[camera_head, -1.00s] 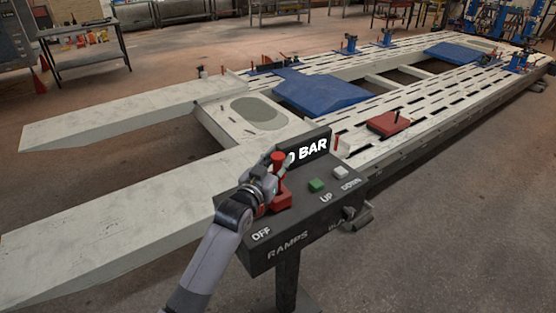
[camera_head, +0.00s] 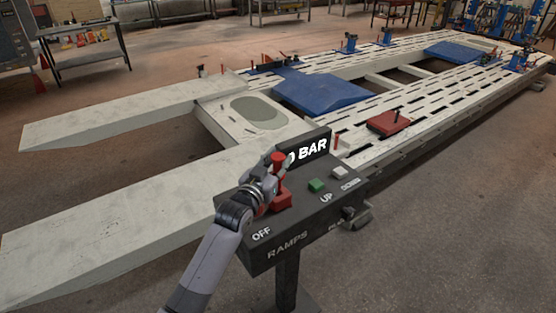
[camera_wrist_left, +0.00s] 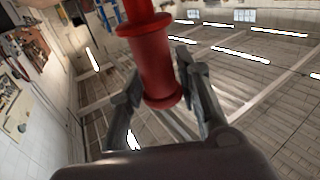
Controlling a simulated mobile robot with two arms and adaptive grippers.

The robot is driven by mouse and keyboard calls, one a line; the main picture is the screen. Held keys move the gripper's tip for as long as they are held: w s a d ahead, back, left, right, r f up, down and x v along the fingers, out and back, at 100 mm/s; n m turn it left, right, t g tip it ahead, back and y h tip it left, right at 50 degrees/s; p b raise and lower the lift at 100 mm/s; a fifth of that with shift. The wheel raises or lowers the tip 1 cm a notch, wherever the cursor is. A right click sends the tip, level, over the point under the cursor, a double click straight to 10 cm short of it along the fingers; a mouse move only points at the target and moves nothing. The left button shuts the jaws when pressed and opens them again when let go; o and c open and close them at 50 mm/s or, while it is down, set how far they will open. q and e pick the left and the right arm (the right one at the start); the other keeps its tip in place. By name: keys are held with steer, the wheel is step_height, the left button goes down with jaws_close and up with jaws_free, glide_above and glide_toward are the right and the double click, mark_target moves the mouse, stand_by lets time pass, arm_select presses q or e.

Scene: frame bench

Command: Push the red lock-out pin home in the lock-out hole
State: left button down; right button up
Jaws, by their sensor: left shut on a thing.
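The red lock-out pin (camera_head: 278,160) stands upright over a red block (camera_head: 282,201) on the dark control box (camera_head: 315,218). My left gripper (camera_head: 270,178) is shut on the pin from the left, just above the block. In the left wrist view the flanged red pin (camera_wrist_left: 156,65) sits between the two fingers of my left gripper (camera_wrist_left: 165,90). The lock-out hole is hidden; I cannot tell how deep the pin sits. My right gripper is not in view.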

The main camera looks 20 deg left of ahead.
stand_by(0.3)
arm_select(q)
steer(key=shift+f+b, duration=2)
steer(key=shift+f, duration=1.05)
steer(key=c, duration=1.2)
jaws_free()
steer(key=shift+o, duration=0.5)
steer(key=shift+f, duration=0.1)
steer(key=s+a, duration=0.1)
steer(key=s, duration=1.1)
steer(key=shift+a, duration=0.35)
